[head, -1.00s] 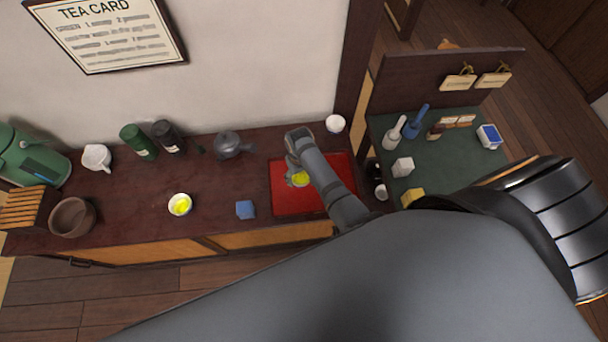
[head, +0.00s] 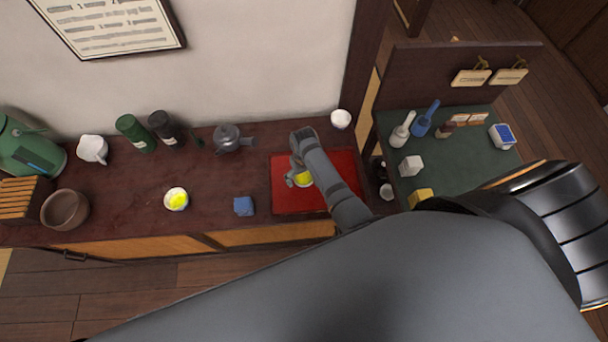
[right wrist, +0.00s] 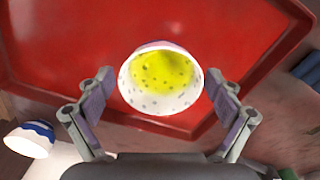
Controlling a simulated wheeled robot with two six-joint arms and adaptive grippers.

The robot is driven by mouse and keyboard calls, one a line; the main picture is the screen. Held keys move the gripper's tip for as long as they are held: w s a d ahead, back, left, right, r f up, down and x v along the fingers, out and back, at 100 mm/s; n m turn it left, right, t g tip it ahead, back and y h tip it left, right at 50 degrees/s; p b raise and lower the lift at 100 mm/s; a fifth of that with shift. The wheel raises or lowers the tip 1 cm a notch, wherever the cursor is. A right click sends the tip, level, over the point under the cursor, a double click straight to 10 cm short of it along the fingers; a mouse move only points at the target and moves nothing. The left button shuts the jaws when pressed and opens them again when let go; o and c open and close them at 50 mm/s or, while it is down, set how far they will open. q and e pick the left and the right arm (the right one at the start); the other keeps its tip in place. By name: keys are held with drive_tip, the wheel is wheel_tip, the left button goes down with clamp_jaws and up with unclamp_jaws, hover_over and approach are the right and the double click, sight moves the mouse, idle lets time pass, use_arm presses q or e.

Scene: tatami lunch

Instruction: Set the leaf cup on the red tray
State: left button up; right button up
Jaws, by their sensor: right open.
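The red tray (head: 345,165) lies on the dark counter, right of the middle in the head view. A small white cup with dark specks and yellow inside (head: 303,180) stands on it, partly hidden by my right arm. In the right wrist view this cup (right wrist: 163,108) is between the fingers of my right gripper (right wrist: 163,90), over the red tray (right wrist: 215,30). The gripper is open, with a gap at each side of the cup. In the head view my right gripper (head: 296,172) is low over the tray's left part. I cannot make out a leaf pattern on the cup.
Left of the tray are a blue cloth-like block (head: 243,206) and another cup with yellow inside (head: 176,199). A grey teapot (head: 228,138) stands behind. A white cup (head: 341,119) is behind the tray's right corner. A green-topped side table (head: 450,160) adjoins on the right.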

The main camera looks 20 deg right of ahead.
sight(304, 180)
drive_tip(key=shift+r, duration=0.25)
use_arm(q)
drive_tip(key=shift+w+a+r, duration=0.1)
drive_tip(key=shift+w, duration=0.25)
use_arm(e)
wheel_tip(304, 180, up, 12)
drive_tip(key=shift+f, duration=0.1)
